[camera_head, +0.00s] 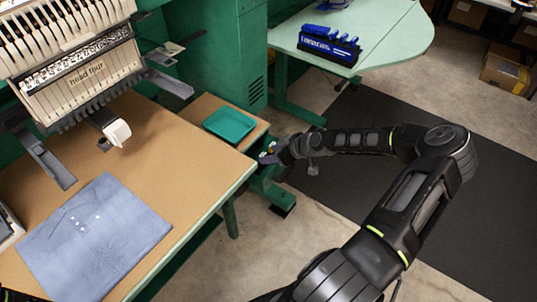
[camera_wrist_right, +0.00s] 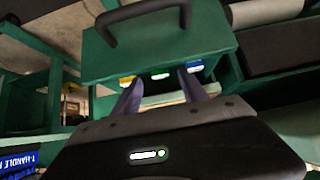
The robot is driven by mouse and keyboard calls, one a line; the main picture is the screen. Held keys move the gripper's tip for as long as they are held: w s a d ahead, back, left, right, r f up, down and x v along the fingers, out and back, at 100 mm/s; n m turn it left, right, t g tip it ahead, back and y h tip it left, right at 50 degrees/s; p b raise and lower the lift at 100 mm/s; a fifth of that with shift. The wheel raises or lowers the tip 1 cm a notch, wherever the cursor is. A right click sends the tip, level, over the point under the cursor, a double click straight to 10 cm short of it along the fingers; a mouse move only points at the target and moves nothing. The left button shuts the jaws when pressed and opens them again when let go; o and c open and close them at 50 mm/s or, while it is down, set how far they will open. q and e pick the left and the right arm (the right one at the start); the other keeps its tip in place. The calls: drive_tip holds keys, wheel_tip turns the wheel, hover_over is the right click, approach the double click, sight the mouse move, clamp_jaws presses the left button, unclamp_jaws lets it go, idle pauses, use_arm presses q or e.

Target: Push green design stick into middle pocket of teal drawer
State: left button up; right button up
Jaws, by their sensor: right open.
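The teal drawer (camera_wrist_right: 160,52) has a black handle and fills the upper middle of the right wrist view. Yellow, green and blue stick ends show in a row along its lower edge. The green design stick (camera_wrist_right: 160,76) appears as the middle end, with a bright white patch; how deep it sits cannot be seen. My right gripper (camera_wrist_right: 158,80) is open, its two fingers on either side of the green stick end. In the head view the right gripper (camera_head: 268,157) is beside the table's right edge; the drawer is hard to make out there.
The embroidery machine (camera_head: 85,60) stands at the back left. A pale green table (camera_head: 385,40) with a blue rack (camera_head: 328,45) is behind. Dark matting covers the floor at right.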

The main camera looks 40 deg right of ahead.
drive_tip(key=v, duration=0.5)
drive_tip(key=shift+s+d+r, duration=0.1)
drive_tip(key=shift+s+r, duration=0.15)
idle(0.3)
